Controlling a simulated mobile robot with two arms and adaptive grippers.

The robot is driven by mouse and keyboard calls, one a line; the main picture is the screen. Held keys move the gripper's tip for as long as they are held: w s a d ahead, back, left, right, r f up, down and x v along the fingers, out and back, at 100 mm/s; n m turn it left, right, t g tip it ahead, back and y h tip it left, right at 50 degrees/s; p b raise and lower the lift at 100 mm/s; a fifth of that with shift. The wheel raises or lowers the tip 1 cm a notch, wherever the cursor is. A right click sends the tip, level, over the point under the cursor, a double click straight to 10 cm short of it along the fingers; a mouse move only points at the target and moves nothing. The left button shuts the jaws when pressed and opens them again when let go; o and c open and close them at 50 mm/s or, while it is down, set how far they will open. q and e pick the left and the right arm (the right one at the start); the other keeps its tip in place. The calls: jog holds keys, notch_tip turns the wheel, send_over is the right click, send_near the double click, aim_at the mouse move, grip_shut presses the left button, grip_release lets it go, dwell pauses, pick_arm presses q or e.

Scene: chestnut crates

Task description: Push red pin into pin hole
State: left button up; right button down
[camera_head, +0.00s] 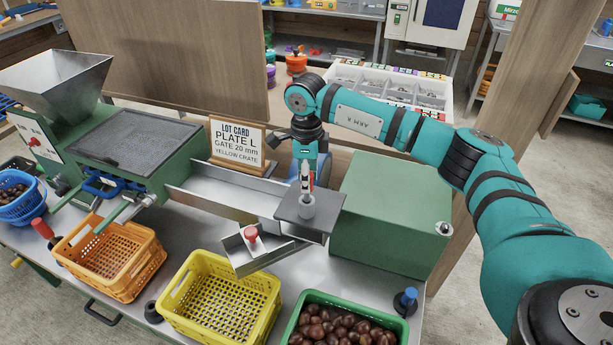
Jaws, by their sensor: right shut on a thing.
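The red pin (251,234) stands upright on the small angled metal chute (262,256), with its red head up. Whether it sits in a pin hole cannot be made out. My right gripper (307,188) points down, shut on the upright post of a dark grey plate (325,212). The plate is at the right end of the long metal chute (225,192), to the right of the red pin and apart from it. My left gripper is not in view.
A lot card (237,142) reads plate L, gate 20 mm, yellow crate. An orange crate (152,270), an empty yellow crate (275,285) and a green crate (385,318) of chestnuts stand in front. A green box (395,195) is right of the plate. A blue knob (406,298) stands nearby.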

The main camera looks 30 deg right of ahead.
jog(key=shift+f+b, duration=1.35)
jog(key=shift+f, duration=0.65)
jog(key=c, duration=0.9)
grip_release()
jog(key=shift+r, duration=0.1)
notch_tip(320, 180, up, 12)
jog(key=shift+f, duration=0.1)
jog(key=shift+f, duration=0.1)
